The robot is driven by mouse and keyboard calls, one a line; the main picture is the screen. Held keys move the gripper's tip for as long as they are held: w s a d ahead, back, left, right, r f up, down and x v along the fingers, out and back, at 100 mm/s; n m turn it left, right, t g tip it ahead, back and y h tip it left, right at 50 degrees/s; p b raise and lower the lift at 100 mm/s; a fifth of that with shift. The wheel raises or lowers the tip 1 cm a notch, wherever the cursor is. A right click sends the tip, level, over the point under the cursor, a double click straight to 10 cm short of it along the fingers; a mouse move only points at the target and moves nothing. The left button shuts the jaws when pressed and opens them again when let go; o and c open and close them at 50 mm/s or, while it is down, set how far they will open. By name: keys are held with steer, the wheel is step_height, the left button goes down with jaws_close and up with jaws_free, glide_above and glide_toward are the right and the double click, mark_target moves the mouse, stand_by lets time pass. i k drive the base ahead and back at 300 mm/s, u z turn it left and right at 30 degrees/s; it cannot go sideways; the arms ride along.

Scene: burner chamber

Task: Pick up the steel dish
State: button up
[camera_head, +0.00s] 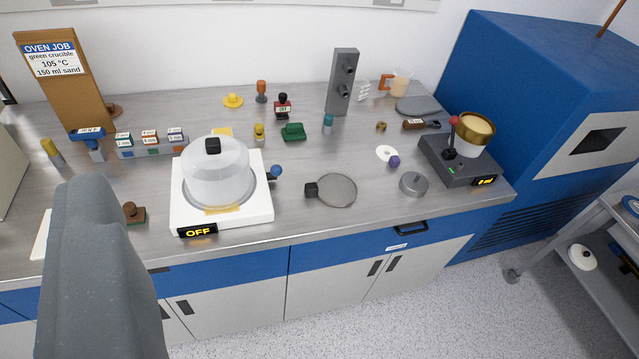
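A shallow round grey metal piece (338,190) with a black block-shaped grip at its left lies on the steel bench, right of the white hot plate; it looks like the steel dish. A flat grey oval piece (418,106) lies at the back right, and I cannot rule it out as the dish. One large grey part of mine, perhaps my gripper (105,270), rises at the lower left, well left of both and touching neither. Its fingertips cannot be made out, so I cannot tell whether it is open.
A clear-covered pot (218,175) stands on the hot plate (262,211), marked OFF. A small grey knobbed lid (414,185) lies near the front edge. A grey column (343,82) stands behind. Bench around the round piece is clear.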

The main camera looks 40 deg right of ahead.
mark_target(334, 189)
steer(key=i, duration=0.9)
steer(key=z, duration=0.1)
